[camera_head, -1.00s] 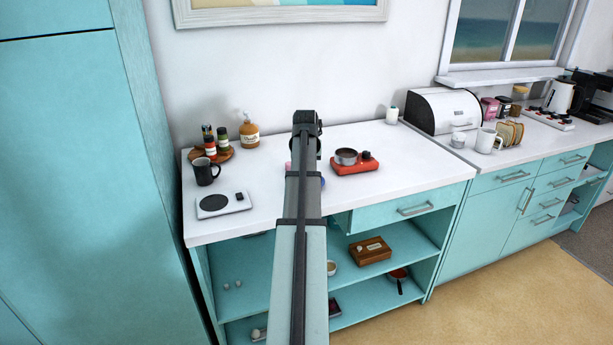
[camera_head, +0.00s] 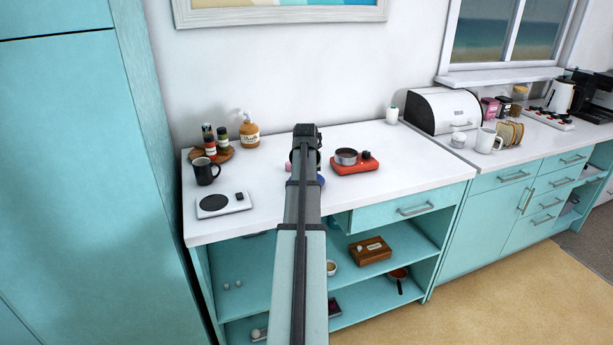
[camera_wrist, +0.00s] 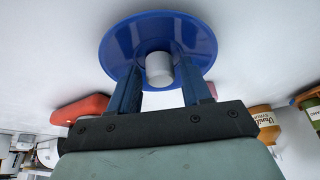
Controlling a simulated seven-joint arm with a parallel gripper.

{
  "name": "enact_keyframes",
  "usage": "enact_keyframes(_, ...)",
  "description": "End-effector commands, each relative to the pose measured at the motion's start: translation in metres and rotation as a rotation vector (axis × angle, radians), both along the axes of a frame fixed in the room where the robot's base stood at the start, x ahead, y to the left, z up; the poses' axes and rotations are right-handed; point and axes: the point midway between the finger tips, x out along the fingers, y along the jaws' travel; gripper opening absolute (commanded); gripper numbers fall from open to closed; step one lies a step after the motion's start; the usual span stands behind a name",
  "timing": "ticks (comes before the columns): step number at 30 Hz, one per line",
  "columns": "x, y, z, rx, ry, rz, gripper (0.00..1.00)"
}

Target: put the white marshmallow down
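The white marshmallow (camera_wrist: 160,70) is a short pale cylinder between the two blue fingers of my gripper (camera_wrist: 160,60) in the wrist view.
A red burner with a pot (camera_head: 347,157) stands just right of my arm. Left are a small white scale (camera_head: 222,205), a black mug (camera_head: 205,172) and a wooden tray of jars (camera_head: 222,153) beside a syrup bottle (camera_head: 249,133).

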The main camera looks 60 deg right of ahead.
Motion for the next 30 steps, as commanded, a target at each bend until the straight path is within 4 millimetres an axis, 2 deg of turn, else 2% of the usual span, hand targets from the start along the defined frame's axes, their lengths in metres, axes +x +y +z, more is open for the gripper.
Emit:
enact_keyframes(3, 0.0, 0.0, 0.0, 0.0, 0.0, 0.0, 0.57)
enact_keyframes(14, -0.001, 0.002, 0.007, 0.0, 0.0, 0.0, 0.57)
enact_keyframes(30, -0.013, 0.031, 0.084, -0.002, -0.001, 0.0, 0.57)
